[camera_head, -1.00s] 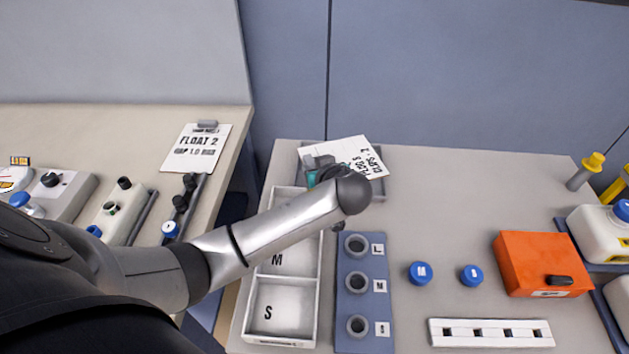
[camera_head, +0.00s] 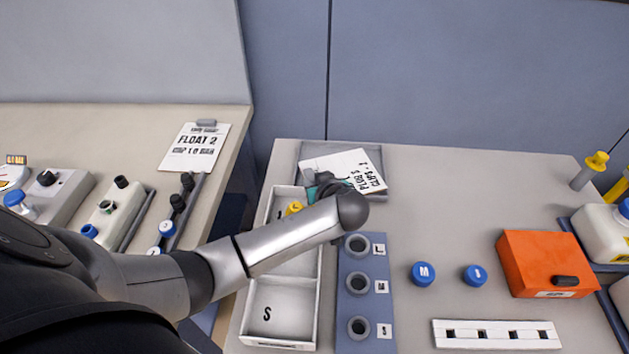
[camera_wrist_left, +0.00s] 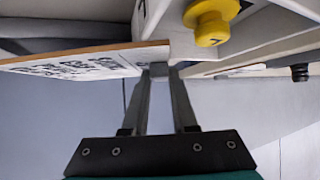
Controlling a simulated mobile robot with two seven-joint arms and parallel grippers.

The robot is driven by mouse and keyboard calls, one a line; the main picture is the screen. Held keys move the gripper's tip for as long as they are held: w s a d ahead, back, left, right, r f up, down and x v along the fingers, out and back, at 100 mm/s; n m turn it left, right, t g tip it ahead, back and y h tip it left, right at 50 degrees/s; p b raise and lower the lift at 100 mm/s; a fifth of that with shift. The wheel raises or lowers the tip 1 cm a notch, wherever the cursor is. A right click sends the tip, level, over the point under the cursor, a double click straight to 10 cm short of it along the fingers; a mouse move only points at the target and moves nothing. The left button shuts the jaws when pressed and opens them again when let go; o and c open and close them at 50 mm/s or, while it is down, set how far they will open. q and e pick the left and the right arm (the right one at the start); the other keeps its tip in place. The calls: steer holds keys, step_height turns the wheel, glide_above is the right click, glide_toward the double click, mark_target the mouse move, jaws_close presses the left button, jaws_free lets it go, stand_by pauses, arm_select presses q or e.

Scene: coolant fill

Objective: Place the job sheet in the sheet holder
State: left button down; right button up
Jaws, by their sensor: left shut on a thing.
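The job sheet (camera_head: 345,168) is a white card with black print. In the head view it is over the grey sheet holder (camera_head: 315,149), a shallow tray at the table's back left; I cannot tell whether it touches the holder. My left gripper (camera_head: 325,187) is shut on the near edge of the sheet, mostly hidden behind my own wrist. In the left wrist view the fingers (camera_wrist_left: 160,72) meet at the edge of the sheet (camera_wrist_left: 85,66), which extends to the left. My right gripper is not in view.
A white compartment box (camera_head: 282,342) stands just in front of the holder, with a yellow plug (camera_head: 293,208) in it. A blue rack (camera_head: 365,331) is beside it. Blue caps (camera_head: 423,273) and an orange box (camera_head: 545,263) lie to the right. The back middle of the table is clear.

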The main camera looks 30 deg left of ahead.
arm_select(q)
steer(key=c, duration=0.7)
jaws_free()
steer(key=shift+r, duration=0.1)
steer(key=shift+r, duration=0.15)
steer(key=p+v, duration=0.2)
steer(key=v, duration=1)
steer(key=shift+r+p, duration=0.3)
steer(key=shift+r, duration=0.1)
